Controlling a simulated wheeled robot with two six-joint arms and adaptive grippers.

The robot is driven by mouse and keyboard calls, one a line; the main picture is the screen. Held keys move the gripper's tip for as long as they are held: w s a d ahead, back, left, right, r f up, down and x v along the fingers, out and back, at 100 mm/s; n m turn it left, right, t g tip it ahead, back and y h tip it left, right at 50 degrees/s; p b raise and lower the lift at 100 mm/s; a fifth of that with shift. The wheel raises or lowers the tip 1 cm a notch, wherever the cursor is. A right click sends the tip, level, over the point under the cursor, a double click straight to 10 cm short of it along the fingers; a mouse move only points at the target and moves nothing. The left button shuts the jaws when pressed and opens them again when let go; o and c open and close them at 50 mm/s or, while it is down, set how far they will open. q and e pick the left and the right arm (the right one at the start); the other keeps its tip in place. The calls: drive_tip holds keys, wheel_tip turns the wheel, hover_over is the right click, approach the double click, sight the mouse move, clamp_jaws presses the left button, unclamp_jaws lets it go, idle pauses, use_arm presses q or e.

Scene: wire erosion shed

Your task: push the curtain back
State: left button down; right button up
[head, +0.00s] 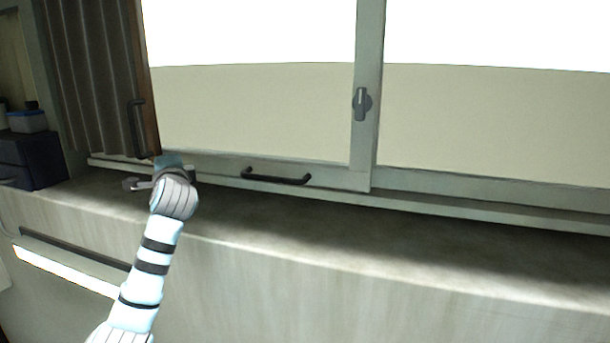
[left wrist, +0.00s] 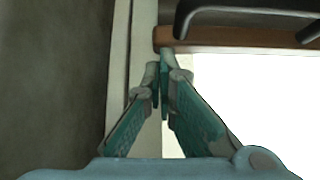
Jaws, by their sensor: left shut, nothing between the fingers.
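The curtain (head: 90,75) is a dark pleated panel gathered at the left of the window in the head view. Its right edge is a brown wooden bar (head: 149,90) with a black handle (head: 138,128). In the left wrist view the bar (left wrist: 225,39) and the black handle (left wrist: 245,10) show at the top right. My left gripper (left wrist: 160,62) is shut and empty, its fingertips close to the end of the wooden bar; I cannot tell whether they touch. In the head view my left wrist hides most of the gripper, near the curtain's lower edge. My right gripper is not in view.
The window (head: 367,140) has a grey frame with a latch (head: 361,103) and a black pull handle (head: 276,176) low on it. The sill (head: 380,235) is bare to the right of my arm. Dark drawers (head: 30,160) with a blue box (head: 27,121) stand at the far left.

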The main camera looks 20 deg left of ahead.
use_arm(q)
drive_tip(key=shift+a, duration=0.45)
drive_tip(key=shift+d, duration=0.1)
drive_tip(key=w+d+v, duration=0.1)
drive_tip(key=w+v, duration=0.1)
drive_tip(key=v, duration=1)
drive_tip(key=shift+s+d, duration=0.2)
drive_tip(key=shift+d, duration=0.45)
drive_tip(key=shift+f, duration=0.15)
